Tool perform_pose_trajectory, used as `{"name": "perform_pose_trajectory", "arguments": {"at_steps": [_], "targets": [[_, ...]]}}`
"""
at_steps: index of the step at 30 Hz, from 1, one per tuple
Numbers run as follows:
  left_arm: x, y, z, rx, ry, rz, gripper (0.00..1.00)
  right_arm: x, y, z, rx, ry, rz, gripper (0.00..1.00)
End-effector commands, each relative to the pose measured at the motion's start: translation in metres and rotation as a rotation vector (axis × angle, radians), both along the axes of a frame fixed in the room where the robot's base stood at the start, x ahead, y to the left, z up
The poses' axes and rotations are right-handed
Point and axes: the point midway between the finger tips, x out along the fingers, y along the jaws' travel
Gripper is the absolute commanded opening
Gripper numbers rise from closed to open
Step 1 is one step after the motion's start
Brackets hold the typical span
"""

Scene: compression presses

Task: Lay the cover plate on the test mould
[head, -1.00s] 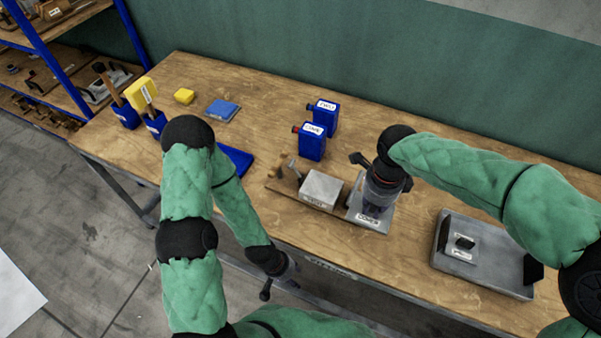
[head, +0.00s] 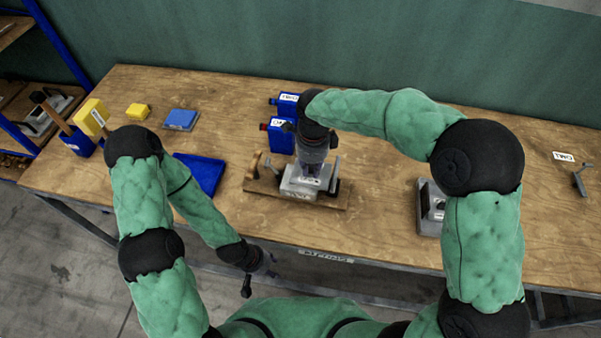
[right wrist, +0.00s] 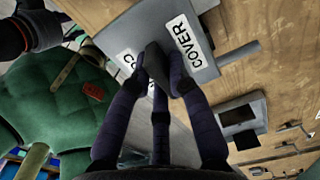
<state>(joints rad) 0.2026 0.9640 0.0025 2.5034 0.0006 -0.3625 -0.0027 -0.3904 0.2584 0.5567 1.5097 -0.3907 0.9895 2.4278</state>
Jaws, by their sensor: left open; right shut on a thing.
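The grey cover plate (head: 292,183), labelled COVER, is in my right gripper (head: 312,178). It shows large in the right wrist view (right wrist: 140,25), where the right fingers (right wrist: 160,65) are closed on the grip in its middle. In the head view the plate is over the test mould (head: 300,196), a grey block on a wooden board (head: 262,187). The plate and gripper hide most of the mould, and I cannot tell whether plate and mould touch. My left gripper (head: 265,268) is open and empty, low in front of the table's front edge.
Two blue containers (head: 279,137) stand just behind the board. The table between board and grey tray is clear.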

Motion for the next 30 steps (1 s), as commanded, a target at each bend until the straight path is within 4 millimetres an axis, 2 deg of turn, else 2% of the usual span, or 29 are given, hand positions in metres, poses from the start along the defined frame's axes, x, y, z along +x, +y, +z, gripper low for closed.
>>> {"name": "perform_pose_trajectory", "arguments": {"at_steps": [6, 11, 19, 25, 30], "targets": [[0.0, 0.0, -0.007, 0.0, 0.0, 0.0, 0.46, 0.026, 0.016, -0.035, 0.0, 0.0, 0.0, 0.0], [0.0, 0.0, -0.009, 0.0, 0.0, 0.0, 0.46, 0.038, 0.023, -0.05, 0.001, -0.002, 0.0, 0.0], [0.0, 0.0, -0.011, 0.0, 0.0, 0.0, 0.46, 0.047, 0.029, -0.063, 0.0, -0.001, 0.0, 0.0], [0.0, 0.0, -0.015, 0.0, 0.0, 0.0, 0.46, 0.046, 0.029, -0.089, 0.001, -0.001, 0.0, 0.0], [0.0, 0.0, -0.015, 0.0, 0.0, 0.0, 0.46, 0.046, 0.029, -0.091, 0.002, -0.002, 0.0, 0.0]]}}
